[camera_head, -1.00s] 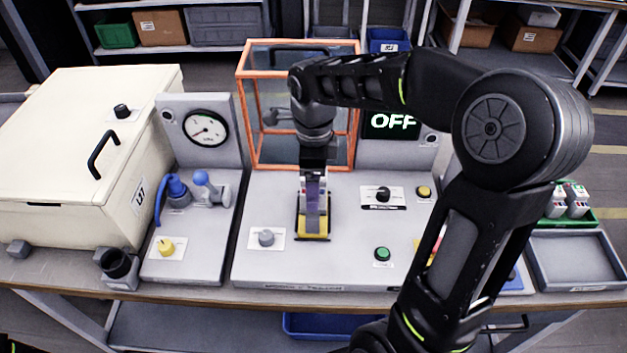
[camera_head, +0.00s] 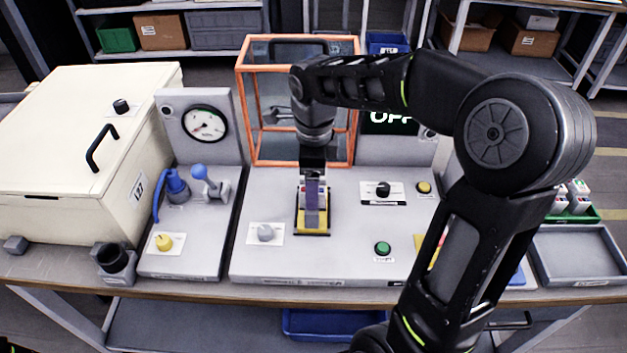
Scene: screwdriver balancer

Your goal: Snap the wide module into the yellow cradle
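The yellow cradle (camera_head: 311,233) sits on the grey panel in the middle of the table, in front of the orange-framed box. A module with a purple-grey face (camera_head: 312,203) stands upright at the cradle, below my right gripper (camera_head: 313,185). My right arm comes in from the right and points straight down over it. The fingers overlap the module's top, and I cannot tell whether they are closed on it. I cannot tell whether the module is fully seated. My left gripper is not in view.
An orange-framed clear box (camera_head: 300,100) stands behind the cradle. Small modules stand in a green tray (camera_head: 583,215) at far right, behind an empty grey tray (camera_head: 580,258).

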